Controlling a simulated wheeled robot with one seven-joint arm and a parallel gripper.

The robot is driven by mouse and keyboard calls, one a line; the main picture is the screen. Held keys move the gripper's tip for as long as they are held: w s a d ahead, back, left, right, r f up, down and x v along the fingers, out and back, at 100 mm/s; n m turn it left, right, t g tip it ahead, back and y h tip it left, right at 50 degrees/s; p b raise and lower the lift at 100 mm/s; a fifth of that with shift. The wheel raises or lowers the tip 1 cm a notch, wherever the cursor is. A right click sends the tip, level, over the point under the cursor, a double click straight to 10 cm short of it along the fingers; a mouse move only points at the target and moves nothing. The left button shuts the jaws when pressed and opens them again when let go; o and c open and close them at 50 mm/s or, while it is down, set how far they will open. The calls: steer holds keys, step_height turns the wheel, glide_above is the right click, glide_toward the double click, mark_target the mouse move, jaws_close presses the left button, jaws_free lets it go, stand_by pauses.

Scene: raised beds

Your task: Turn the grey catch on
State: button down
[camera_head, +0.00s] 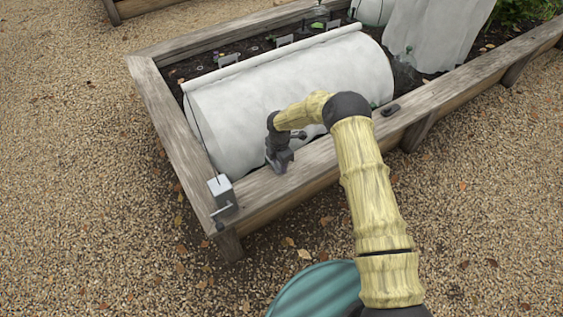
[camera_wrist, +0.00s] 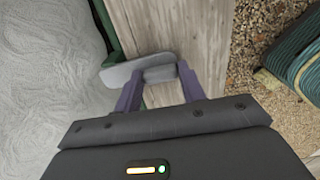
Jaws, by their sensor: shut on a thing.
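The grey catch (camera_wrist: 120,75) lies on the wooden rim in the wrist view. Its rounded left end reaches over a dark green strip at the rim's inner edge, and its blocky right part is between the fingers. My gripper (camera_wrist: 160,72) is shut on it, with a purple finger on each side. In the head view my gripper (camera_head: 279,163) points down at the front rim of the bed, and it hides most of the catch there.
A white fabric cover (camera_head: 290,95) arches over the bed right behind my gripper. A grey box with a crank (camera_head: 222,192) sits at the rim's near corner. A small dark piece (camera_head: 390,110) lies farther right on the rim. A teal round object (camera_head: 318,290) stands on the gravel in front.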

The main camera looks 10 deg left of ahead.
steer(key=c, duration=0.8)
jaws_free()
steer(key=shift+c, duration=0.2)
steer(key=shift+r, duration=0.15)
step_height(320, 180, up, 17)
steer(key=p, duration=0.3)
